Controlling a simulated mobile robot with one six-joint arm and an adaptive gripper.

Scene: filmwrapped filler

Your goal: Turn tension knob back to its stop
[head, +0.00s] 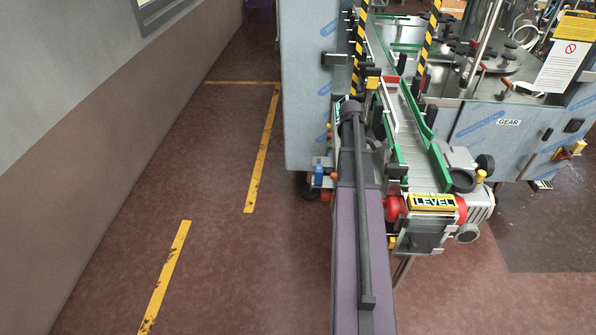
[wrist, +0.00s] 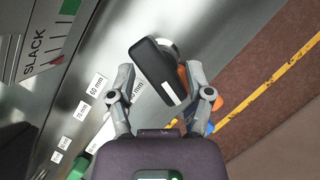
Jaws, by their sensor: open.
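In the wrist view, a black knob (wrist: 158,72) with a white mark near its lower right edge stands on a brushed-metal panel (wrist: 110,45). A silvery round collar shows behind its upper right side. My gripper (wrist: 160,86) is open, with one finger to the left and one to the right of the knob's lower part. I cannot tell whether either finger touches the knob. A sign reading SLACK (wrist: 36,42) is at the upper left. In the head view my own arm covers this spot, and neither the knob nor my fingers can be made out.
Small mm labels (wrist: 96,86) line the panel. Orange and blue parts (wrist: 187,80) lie behind the right finger. In the head view, a conveyor (head: 405,110) with green rails and a LEVEL sign (head: 432,202) stands right of my arm. The floor (head: 215,180) at left is clear.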

